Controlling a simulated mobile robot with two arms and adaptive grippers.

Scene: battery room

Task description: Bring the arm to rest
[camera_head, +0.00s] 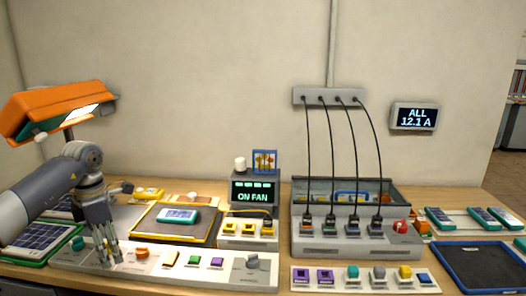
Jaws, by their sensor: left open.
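My left gripper (107,249) comes in from the left and points down over the left part of a long white control panel (190,266). Its fingers are apart and I see nothing between them. I cannot tell whether the fingertips touch the panel. My left arm (38,203) reaches across a solar panel at the left edge of the table. My right gripper is not in this view.
An orange lamp (58,104) overhangs the arm. A yellow-edged dark tray (193,234) holds a teal device (177,215). A fan unit (255,193) reads "ON FAN". A grey charger box (340,244) has several hanging cables. A blue-edged tray (482,246) lies right.

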